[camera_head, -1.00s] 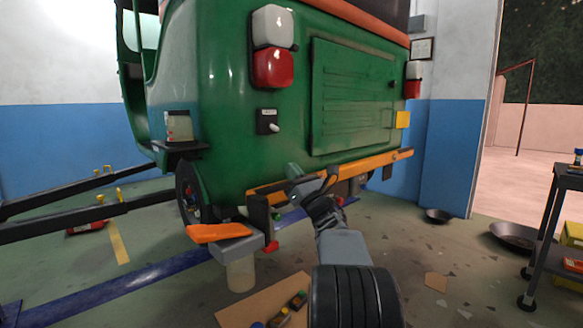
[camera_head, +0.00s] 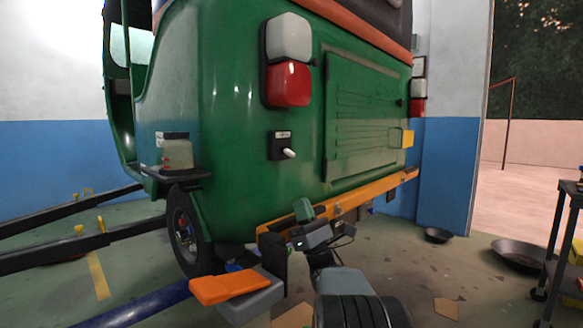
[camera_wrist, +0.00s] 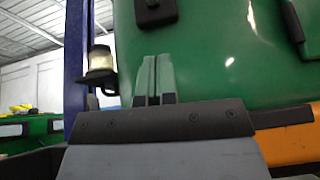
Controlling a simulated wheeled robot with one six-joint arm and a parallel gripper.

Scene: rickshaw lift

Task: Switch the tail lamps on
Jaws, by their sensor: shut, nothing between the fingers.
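The green rickshaw (camera_head: 240,120) stands with its rear towards me. The near tail lamp (camera_head: 289,84) has a red lower lens and a white upper lens, and neither clearly glows. The far tail lamp (camera_head: 417,106) shows at the right edge of the body. A black switch box (camera_head: 277,146) with a white lever (camera_head: 289,153) sits below the near lamp; the lever points out and slightly down. My gripper (camera_head: 303,210) is shut and empty, below the switch and apart from it. In the wrist view my gripper's fingers (camera_wrist: 154,78) are together, with the dark switch box (camera_wrist: 156,12) above them.
An orange bumper (camera_head: 345,198) runs just behind my gripper. A jar (camera_head: 178,152) stands on a bracket at left. An orange pad (camera_head: 228,288) lies on a grey block at front left. A dark trolley (camera_head: 565,235) stands at right. Open floor lies between.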

